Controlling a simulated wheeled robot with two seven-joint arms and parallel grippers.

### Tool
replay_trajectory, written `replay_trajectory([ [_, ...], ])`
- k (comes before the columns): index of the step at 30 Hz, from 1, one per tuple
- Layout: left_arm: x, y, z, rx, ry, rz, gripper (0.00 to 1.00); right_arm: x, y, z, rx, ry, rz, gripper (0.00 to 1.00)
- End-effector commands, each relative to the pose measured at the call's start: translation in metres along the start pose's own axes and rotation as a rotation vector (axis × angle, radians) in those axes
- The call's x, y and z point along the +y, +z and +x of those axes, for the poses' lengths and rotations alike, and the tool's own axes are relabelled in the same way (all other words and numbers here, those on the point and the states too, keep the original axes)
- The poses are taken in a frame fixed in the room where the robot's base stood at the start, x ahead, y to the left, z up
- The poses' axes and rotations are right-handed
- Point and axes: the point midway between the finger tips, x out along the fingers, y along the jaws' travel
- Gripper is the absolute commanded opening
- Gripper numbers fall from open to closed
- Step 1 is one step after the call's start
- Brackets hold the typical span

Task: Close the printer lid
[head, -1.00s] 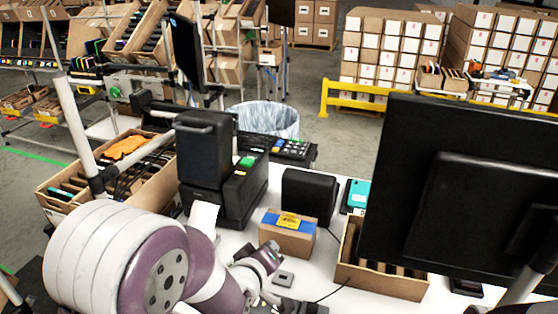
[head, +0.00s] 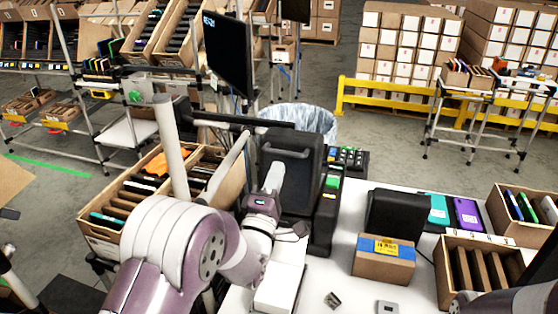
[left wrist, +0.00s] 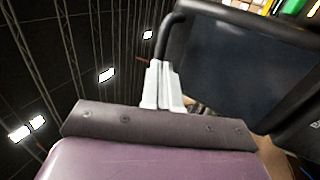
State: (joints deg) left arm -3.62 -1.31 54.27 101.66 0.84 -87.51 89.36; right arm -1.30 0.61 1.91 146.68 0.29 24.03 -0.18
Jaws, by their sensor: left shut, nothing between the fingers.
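The black printer (head: 327,212) stands at the left end of the white table, with green and blue parts on its right side. Its lid (head: 292,175) stands raised, with a handle bar (head: 288,153) near its top. My left gripper (head: 275,175) is shut and empty at the left part of the lid. In the left wrist view, the white fingertips (left wrist: 161,68) are together just below the dark bent handle bar (left wrist: 168,38), and the lid panel (left wrist: 235,62) is to their right. I cannot tell whether they touch. My right gripper is not in view.
A small brown box (head: 384,265) with blue tape and a black device (head: 395,217) stand right of the printer. A carton with dividers (head: 447,285) is at the right. A black monitor (head: 228,52) is behind.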

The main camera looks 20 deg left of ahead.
Motion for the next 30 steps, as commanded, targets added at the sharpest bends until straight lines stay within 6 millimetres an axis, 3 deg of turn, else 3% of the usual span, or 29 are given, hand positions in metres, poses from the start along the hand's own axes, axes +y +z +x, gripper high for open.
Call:
replay_trajectory([
  [6, 0.000, 0.000, 0.021, 0.000, -0.001, 0.001, 0.00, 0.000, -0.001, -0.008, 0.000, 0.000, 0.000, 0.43],
  [20, 0.000, 0.000, 0.024, 0.000, -0.006, 0.001, 0.00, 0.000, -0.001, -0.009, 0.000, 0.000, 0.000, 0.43],
  [30, 0.004, -0.001, 0.054, 0.000, -0.143, -0.001, 0.00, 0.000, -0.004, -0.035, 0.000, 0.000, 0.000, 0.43],
])
